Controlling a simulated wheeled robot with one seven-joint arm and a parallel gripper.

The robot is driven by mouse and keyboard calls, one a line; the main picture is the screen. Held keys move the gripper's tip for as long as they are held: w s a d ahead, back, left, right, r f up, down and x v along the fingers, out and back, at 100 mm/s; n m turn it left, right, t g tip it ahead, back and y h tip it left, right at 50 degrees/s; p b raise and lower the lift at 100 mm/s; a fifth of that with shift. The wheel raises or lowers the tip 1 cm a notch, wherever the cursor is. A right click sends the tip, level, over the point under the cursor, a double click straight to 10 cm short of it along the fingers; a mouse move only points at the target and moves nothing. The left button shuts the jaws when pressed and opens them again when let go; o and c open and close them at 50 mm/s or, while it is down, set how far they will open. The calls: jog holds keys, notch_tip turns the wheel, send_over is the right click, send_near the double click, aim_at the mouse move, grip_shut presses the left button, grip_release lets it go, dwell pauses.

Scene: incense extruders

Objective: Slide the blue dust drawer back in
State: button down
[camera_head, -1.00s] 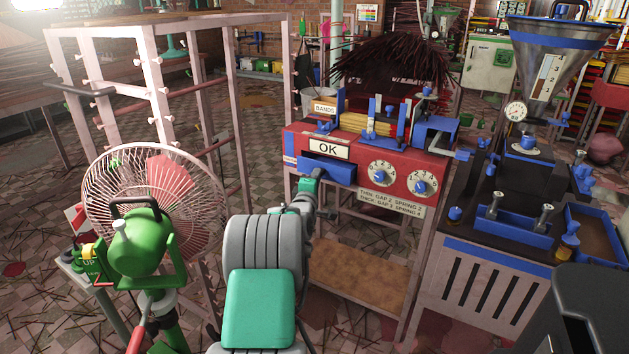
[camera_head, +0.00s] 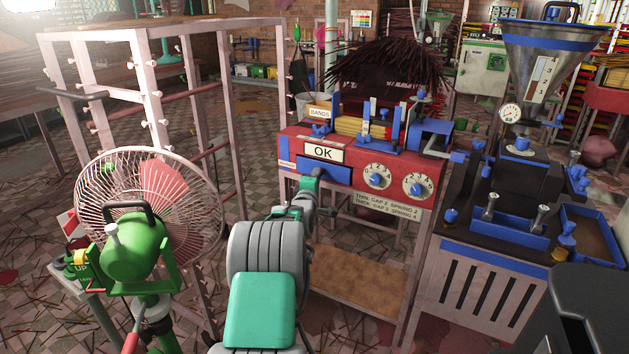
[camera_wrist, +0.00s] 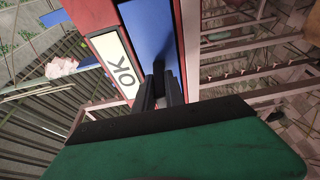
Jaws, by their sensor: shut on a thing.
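The blue dust drawer (camera_head: 332,172) is in the front of the red machine (camera_head: 290,148), just under the white OK sign (camera_head: 323,152). My gripper (camera_head: 316,174) is at the drawer's front, and its fingers are close together there. In the wrist view, the two dark fingers (camera_wrist: 160,88) meet at the blue drawer front (camera_wrist: 150,28), beside the OK sign (camera_wrist: 119,64). They appear shut on its handle, which they mostly hide. How far the drawer stands out is hard to tell.
A green fan (camera_head: 135,245) with a wire cage stands at the left, near a pale rack (camera_head: 155,100). Two white dials (camera_head: 377,177) are right of the drawer. A dark bench with a hopper (camera_head: 548,45) stands at the right.

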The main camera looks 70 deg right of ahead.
jog(key=shift+d, duration=0.15)
jog(key=c, duration=1.8)
grip_release()
jog(key=shift+r, duration=0.1)
jog(key=o, duration=0.6)
jog(key=shift+f, duration=0.2)
jog(key=o, duration=1.2)
jog(key=shift+r, duration=0.1)
jog(key=w+a, duration=0.1)
jog(key=a, duration=1)
jog(key=shift+w, duration=0.35)
